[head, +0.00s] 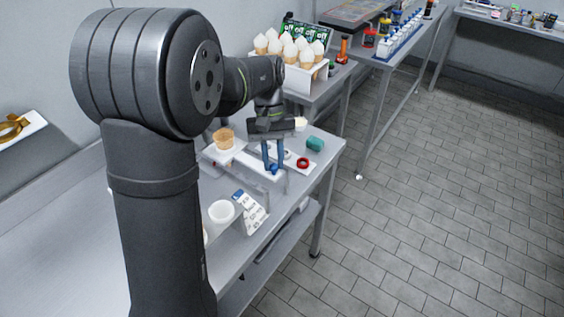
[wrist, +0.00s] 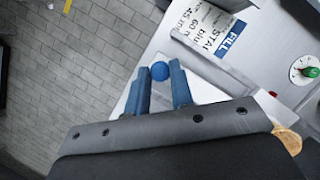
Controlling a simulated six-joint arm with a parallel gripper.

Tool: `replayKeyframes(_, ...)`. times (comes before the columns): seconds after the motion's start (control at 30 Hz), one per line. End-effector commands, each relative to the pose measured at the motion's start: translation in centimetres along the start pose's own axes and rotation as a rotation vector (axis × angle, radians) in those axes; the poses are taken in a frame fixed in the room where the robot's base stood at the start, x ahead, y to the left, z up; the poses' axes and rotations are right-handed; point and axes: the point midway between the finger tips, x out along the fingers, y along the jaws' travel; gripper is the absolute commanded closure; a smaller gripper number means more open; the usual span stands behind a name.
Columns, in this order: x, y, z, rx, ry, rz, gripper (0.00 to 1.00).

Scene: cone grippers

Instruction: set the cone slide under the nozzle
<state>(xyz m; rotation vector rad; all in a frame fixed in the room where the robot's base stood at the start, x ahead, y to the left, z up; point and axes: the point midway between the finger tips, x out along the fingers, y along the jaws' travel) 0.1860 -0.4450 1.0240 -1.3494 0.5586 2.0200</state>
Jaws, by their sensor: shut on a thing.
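My gripper (head: 273,168) points down over the near table, its blue fingers at a small blue ball knob (wrist: 160,70). In the wrist view my gripper (wrist: 160,80) has one finger on each side of the knob and is shut on it. The knob seems to belong to the cone slide, on the white unit (head: 232,156). A tan wafer cone (head: 224,138) stands upright on this unit, left of my gripper; its edge also shows in the wrist view (wrist: 288,139). I cannot make out the nozzle clearly; my arm hides part of the unit.
A printed FILL sign (head: 250,212) and white cups (head: 222,211) stand nearer. A red ring (head: 303,162) and a teal object (head: 315,144) lie to the right, near the table edge. A rack of filled cones (head: 290,50) stands behind. A green-knobbed dial (wrist: 309,72) shows in the wrist view.

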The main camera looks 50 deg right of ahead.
Motion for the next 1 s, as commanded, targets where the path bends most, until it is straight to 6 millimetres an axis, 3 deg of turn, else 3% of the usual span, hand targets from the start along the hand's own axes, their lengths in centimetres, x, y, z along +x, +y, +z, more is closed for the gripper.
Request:
replayKeyframes(0.2,-1.3,-3.2,-3.0,-0.003,0.002,0.003,1.0)
replayKeyframes(0.57,-1.5,-3.7,-3.5,0.0,0.002,0.002,1.0)
replayKeyframes(0.6,-1.5,-3.7,-3.5,0.0,0.002,0.002,0.77)
replayKeyframes(0.7,-1.5,-3.7,-3.5,0.0,0.002,0.002,0.58)
replayKeyframes(1.0,-1.4,-3.7,-3.4,0.0,0.001,0.001,0.58)
